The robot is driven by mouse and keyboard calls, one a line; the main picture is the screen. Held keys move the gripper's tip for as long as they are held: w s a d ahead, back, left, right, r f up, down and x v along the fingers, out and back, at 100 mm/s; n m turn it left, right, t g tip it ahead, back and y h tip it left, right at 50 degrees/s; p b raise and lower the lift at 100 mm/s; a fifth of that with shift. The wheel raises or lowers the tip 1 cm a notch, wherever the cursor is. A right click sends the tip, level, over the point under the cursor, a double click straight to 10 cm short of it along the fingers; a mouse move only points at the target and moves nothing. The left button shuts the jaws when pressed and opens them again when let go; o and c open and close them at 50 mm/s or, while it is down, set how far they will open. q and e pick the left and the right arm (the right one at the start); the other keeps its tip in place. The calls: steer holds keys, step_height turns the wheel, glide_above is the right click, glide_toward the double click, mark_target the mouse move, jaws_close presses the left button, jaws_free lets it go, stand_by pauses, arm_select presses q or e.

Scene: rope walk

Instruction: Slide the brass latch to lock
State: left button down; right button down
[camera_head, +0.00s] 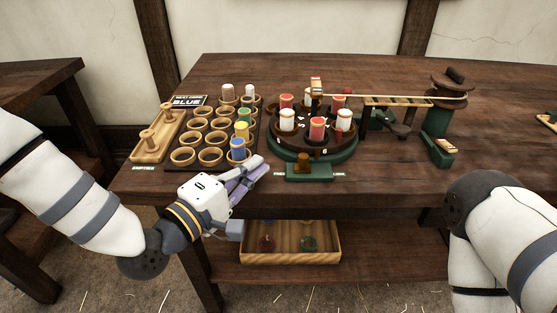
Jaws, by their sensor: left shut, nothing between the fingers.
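A green latch block (310,171) stands at the table's front edge, before the round turntable, with small labels at its left and right ends. A small brass-coloured piece (304,157) shows at its top, left of the middle; its exact slide position is too small to tell. My left gripper (254,166) is shut and empty, left of the block and apart from it, by the front of the cup rack. My right arm shows at the lower right; its gripper is out of view.
The turntable (271,151) carries several red and white spools. A cup rack (167,165) with several bobbins and a wooden tray (145,152) stand left. A green post (435,122) holds a rope at right. The table's front right is clear. A drawer-like tray (290,257) sits below.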

mark_target(305, 160)
arm_select(q)
steer(key=d, duration=0.1)
steer(key=w+d, duration=0.2)
steer(key=d, duration=0.1)
steer(key=shift+d, duration=0.45)
steer(key=shift+d+f, duration=0.1)
steer(key=d, duration=0.4)
steer(key=shift+d, duration=0.2)
